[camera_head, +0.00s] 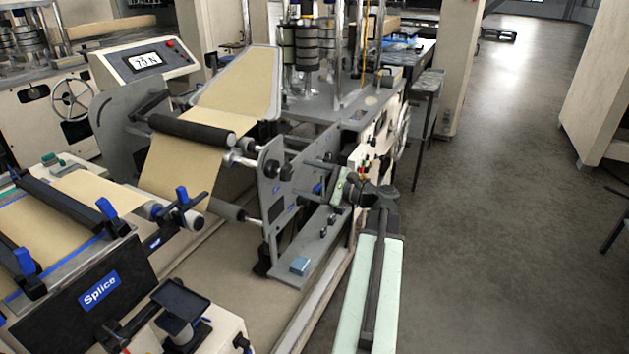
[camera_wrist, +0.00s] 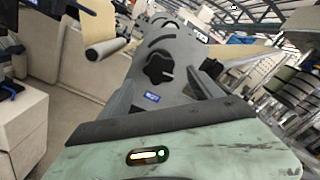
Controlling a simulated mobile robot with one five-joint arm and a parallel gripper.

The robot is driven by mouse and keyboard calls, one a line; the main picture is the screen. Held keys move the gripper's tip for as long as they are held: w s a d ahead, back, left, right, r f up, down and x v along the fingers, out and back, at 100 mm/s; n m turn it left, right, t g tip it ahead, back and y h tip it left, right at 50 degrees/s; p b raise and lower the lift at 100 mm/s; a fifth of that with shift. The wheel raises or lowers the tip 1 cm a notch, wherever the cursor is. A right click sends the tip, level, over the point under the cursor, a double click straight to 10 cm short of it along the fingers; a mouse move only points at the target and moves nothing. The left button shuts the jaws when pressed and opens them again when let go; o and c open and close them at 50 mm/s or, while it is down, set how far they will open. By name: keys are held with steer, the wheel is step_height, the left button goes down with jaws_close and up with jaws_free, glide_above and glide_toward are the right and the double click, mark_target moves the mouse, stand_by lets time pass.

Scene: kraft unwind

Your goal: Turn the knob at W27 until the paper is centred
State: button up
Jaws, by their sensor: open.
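In the wrist view a black lobed knob (camera_wrist: 160,69) sits on a grey side plate (camera_wrist: 130,95), above a small blue label (camera_wrist: 152,97) too small to read surely. In the head view the grey plate (camera_head: 272,226) stands at the roller end, with a dark knob-like shape (camera_head: 272,169) on it. The tan paper web (camera_head: 228,103) runs over a black roller (camera_head: 193,131); I cannot tell whether it is centred. My gripper (camera_head: 311,176) is open and empty, right of the plate and apart from the knob.
A console (camera_head: 145,60) with a display reading about 70 N stands behind the web. A splice table (camera_head: 98,288) is at lower left.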

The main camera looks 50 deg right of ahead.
mark_target(289, 174)
steer(key=x, duration=0.7)
steer(key=shift+s, duration=0.1)
steer(key=c, duration=1.4)
steer(key=shift+o, duration=0.2)
steer(key=m, duration=0.3)
steer(key=shift+m, duration=0.3)
steer(key=m, duration=0.4)
steer(key=shift+m, duration=0.3)
steer(key=m, duration=0.9)
steer(key=o, duration=1.4)
steer(key=shift+c, duration=0.2)
